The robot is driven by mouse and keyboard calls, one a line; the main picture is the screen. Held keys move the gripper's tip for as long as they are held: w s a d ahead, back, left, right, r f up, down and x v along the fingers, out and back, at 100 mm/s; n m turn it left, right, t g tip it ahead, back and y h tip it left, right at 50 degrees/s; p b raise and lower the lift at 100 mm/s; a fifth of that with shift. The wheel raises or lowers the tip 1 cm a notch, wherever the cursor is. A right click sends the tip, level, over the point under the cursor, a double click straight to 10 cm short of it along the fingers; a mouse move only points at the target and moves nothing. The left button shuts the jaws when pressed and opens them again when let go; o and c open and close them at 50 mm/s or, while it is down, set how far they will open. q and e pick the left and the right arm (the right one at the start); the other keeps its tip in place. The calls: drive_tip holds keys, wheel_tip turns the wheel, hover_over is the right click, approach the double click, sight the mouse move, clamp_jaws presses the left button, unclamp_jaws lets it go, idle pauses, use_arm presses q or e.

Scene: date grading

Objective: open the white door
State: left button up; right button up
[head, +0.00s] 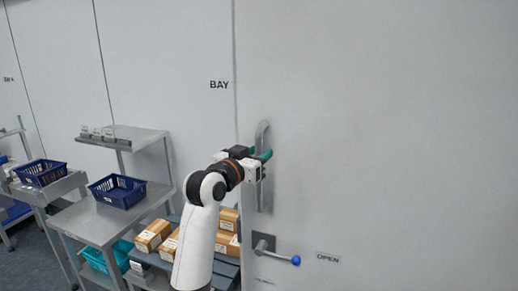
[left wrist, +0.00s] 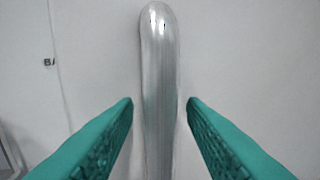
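The white door (head: 400,130) fills the right of the head view, with its left edge along a thin vertical seam; it looks shut. A vertical metal bar handle (head: 263,134) stands near that edge. My left gripper (head: 262,156) is at the upper part of the handle. In the left wrist view its green fingers (left wrist: 160,101) are apart, one on each side of the handle (left wrist: 160,60), with a small gap on both sides. Below the handle is a lever with a blue knob (head: 295,260), beside an OPEN label (head: 328,257). My right gripper is out of view.
Left of the door, under the BAY lettering (head: 219,85), stand metal benches (head: 92,222) with blue baskets (head: 118,202). Several cardboard boxes (head: 152,236) lie on a low grey rack close to the door's left edge, beside my left arm.

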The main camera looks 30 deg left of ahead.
use_arm(q)
drive_tip(key=shift+w, duration=0.35)
clamp_jaws()
drive_tip(key=shift+f, duration=0.1)
